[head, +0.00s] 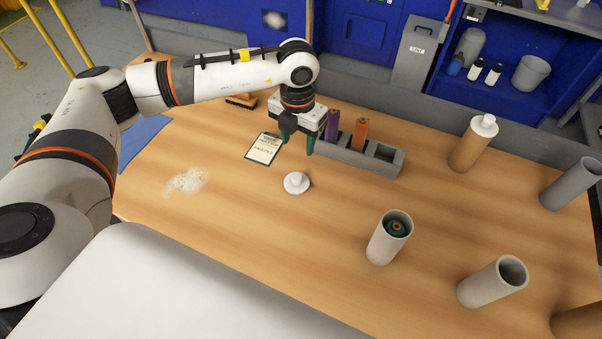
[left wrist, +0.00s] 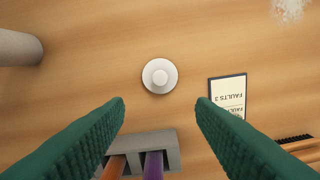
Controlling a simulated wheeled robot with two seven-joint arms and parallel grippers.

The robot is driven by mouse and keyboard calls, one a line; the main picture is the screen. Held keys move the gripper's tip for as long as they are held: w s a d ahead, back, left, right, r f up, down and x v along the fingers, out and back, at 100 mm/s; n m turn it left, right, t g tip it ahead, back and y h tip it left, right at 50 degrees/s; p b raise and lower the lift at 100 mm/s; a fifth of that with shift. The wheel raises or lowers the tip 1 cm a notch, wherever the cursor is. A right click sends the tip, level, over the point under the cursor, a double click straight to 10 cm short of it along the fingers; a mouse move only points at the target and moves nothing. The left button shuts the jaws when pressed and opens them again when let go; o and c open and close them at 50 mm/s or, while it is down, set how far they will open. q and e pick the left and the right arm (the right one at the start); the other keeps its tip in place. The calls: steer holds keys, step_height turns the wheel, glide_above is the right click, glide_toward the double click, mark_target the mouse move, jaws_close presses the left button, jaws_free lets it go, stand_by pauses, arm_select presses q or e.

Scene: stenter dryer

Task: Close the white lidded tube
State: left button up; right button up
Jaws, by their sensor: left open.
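A round white lid (head: 297,183) with a raised knob lies on the wooden table; it also shows in the left wrist view (left wrist: 160,75). A white tube (head: 383,245) stands open to its right, with a dark green item visible inside. Part of a pale tube (left wrist: 17,48) shows at the left edge of the left wrist view. My left gripper (head: 298,144) has green fingers, is open and empty, and hangs above the table just behind the lid. Its fingers (left wrist: 160,103) are spread wide in the left wrist view. My right gripper is not in view.
A grey slotted rack (head: 385,171) holding a purple and an orange piece stands close to my left gripper. A clipboard (head: 264,148) lies left of the lid.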

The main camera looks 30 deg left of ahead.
arm_select(q)
steer(key=p, duration=0.2)
glide_above(297, 176)
steer(key=f, duration=0.5)
steer(key=shift+w+f, duration=0.2)
steer(key=shift+f, duration=0.7)
steer(key=shift+f+p, duration=0.15)
steer(key=shift+p, duration=0.35)
steer(key=f, duration=0.1)
steer(key=f+p, duration=0.1)
steer(key=f, duration=0.1)
steer(key=f+p, duration=0.1)
steer(key=shift+s+a+f, duration=0.1)
steer(key=shift+s+f, duration=0.1)
steer(key=shift+s, duration=0.1)
steer(key=shift+f, duration=0.25)
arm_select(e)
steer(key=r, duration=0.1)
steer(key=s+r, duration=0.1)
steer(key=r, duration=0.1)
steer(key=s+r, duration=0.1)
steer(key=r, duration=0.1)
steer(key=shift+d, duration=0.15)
